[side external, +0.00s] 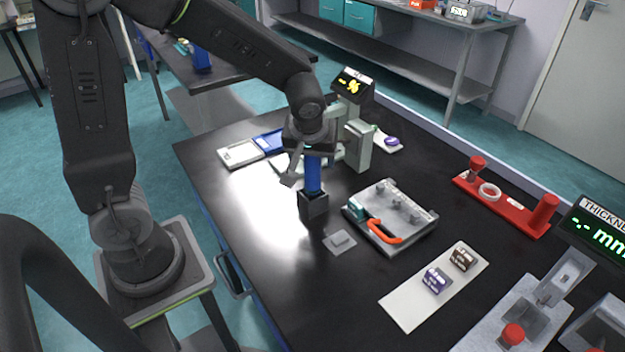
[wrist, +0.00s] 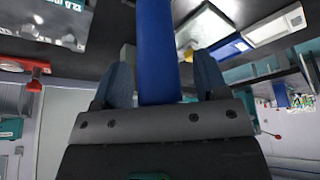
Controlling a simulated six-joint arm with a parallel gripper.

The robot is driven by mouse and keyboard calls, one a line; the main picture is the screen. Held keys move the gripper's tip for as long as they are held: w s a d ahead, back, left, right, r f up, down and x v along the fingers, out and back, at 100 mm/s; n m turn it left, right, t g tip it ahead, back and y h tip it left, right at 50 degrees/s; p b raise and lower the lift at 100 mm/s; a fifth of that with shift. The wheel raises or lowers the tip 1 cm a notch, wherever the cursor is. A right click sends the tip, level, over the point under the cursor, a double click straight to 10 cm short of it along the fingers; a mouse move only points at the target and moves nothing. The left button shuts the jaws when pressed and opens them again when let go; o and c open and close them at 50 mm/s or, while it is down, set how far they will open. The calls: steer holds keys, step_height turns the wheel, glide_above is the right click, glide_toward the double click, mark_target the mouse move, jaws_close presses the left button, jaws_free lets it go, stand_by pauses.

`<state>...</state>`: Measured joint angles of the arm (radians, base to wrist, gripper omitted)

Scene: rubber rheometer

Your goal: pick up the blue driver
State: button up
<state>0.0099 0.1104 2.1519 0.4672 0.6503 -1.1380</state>
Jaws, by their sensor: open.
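The blue driver (side external: 313,176) stands upright in a small black holder (side external: 313,206) on the black table in the side external view. My gripper (side external: 300,170) is over the holder, at the driver's upper part. In the wrist view the driver's blue shaft (wrist: 157,50) runs between the two fingers of my gripper (wrist: 158,80). The fingers stand apart, with a gap visible on each side of the shaft. The driver's top end is hidden behind my gripper in the side external view.
A metal plate fixture with an orange handle (side external: 385,233) is right of the holder. A grey instrument with a display (side external: 352,90) stands behind. A white mat (side external: 410,308) with small labelled blocks lies in front right. A red stand (side external: 500,205) is further right.

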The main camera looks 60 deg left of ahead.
steer(key=shift+c, duration=0.4)
steer(key=shift+r, duration=0.1)
steer(key=c, duration=1)
steer(key=shift+r, duration=0.1)
steer(key=r, duration=0.9)
steer(key=shift+w+d+r, duration=0.1)
steer(key=shift+w+r, duration=0.2)
steer(key=shift+w, duration=0.05)
steer(key=w+d, duration=0.2)
steer(key=w, duration=0.2)
steer(key=w+d+r, duration=0.1)
steer(key=w+d, duration=0.1)
steer(key=w, duration=0.2)
steer(key=w+d, duration=0.3)
steer(key=w, duration=0.2)
steer(key=shift+r, duration=0.2)
